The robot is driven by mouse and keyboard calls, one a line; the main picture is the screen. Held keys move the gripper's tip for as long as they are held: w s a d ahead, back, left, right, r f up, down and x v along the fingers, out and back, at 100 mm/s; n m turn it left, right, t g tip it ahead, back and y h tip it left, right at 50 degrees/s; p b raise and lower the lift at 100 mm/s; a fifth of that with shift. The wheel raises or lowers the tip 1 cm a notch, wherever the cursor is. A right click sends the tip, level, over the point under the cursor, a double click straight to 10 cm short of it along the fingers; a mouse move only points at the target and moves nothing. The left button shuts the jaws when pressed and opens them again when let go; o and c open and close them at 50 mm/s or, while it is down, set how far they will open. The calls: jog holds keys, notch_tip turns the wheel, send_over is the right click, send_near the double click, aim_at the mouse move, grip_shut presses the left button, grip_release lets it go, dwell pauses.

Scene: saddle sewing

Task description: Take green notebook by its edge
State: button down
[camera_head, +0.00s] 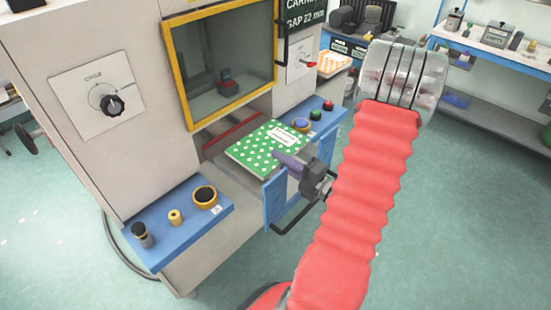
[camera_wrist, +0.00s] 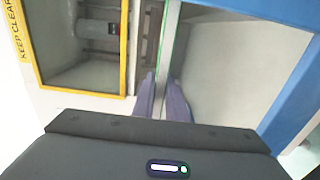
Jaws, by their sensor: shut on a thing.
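The green notebook (camera_head: 262,147) with white dots and a white label lies at the machine's front opening, between the two blue shelves. My gripper (camera_head: 288,160) is at its right edge in the head view, with purple-grey fingers shut on that edge. In the wrist view the notebook (camera_wrist: 171,45) shows edge-on as a thin pale strip with a green line. It runs down between the two fingers of my gripper (camera_wrist: 161,95). The lower finger is mostly hidden in the head view.
A yellow-framed window (camera_head: 232,65) stands above the notebook. The left blue shelf (camera_head: 180,235) holds a roll and small items; the right blue shelf (camera_head: 325,118) has coloured buttons. A blue panel with a black handle (camera_head: 290,222) is below my gripper. Open floor lies in front.

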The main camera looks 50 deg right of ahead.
notch_tip(320, 180, up, 13)
dwell(0.7)
